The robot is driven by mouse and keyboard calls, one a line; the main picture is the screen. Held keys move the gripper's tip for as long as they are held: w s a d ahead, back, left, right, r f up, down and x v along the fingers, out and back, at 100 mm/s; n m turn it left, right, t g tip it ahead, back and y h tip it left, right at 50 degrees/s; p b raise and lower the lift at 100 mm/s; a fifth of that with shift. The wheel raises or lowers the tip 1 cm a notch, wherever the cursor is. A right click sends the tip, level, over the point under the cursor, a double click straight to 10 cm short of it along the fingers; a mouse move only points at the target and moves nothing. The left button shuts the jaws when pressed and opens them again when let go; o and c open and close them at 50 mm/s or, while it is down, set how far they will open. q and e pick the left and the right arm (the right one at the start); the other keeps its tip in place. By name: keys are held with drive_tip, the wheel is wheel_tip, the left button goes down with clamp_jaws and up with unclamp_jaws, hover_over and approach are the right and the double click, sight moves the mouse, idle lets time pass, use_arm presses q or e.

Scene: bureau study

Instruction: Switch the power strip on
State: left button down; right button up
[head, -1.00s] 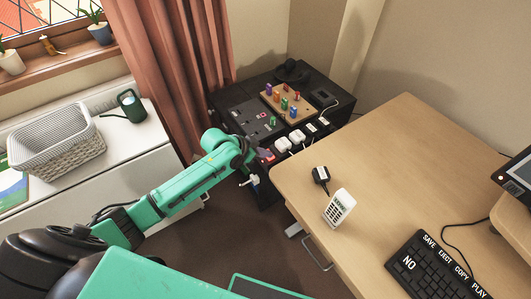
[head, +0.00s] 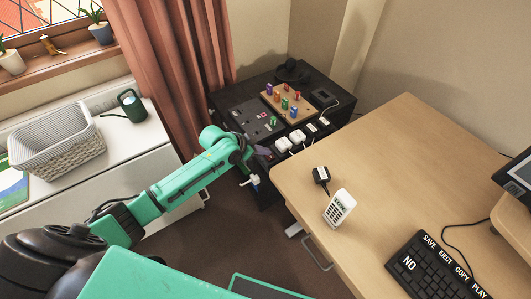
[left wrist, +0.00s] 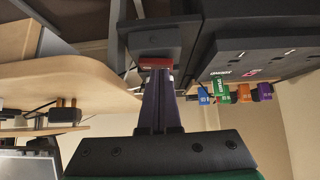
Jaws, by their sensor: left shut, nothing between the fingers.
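The power strip (head: 312,127) lies along the front edge of the black cabinet top, with white plugs (head: 283,144) in it. My left gripper (head: 264,152) is shut and empty at the strip's near end. In the left wrist view, its dark fingers (left wrist: 158,76) point at a red switch (left wrist: 155,62) on the end of the strip. The fingertips are at the switch or very close to it; I cannot tell whether they touch. In the head view the switch is not clearly visible behind the gripper. My right gripper is not in view.
The black cabinet (head: 236,98) also bears a wooden board (head: 275,104) with coloured pegs. A curtain (head: 170,70) hangs behind the arm.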

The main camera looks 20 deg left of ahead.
use_arm(q)
drive_tip(key=shift+r, duration=0.1)
drive_tip(key=r+p, duration=0.2)
drive_tip(key=p, duration=0.1)
drive_tip(key=r+p, duration=0.3)
drive_tip(key=shift+s+d+r, duration=0.1)
drive_tip(key=shift+d+r, duration=0.1)
drive_tip(key=shift+r, duration=0.1)
drive_tip(key=s+f+b+v, duration=0.1)
drive_tip(key=v, duration=0.8)
drive_tip(key=shift+s+d, duration=0.15)
drive_tip(key=shift+s, duration=0.1)
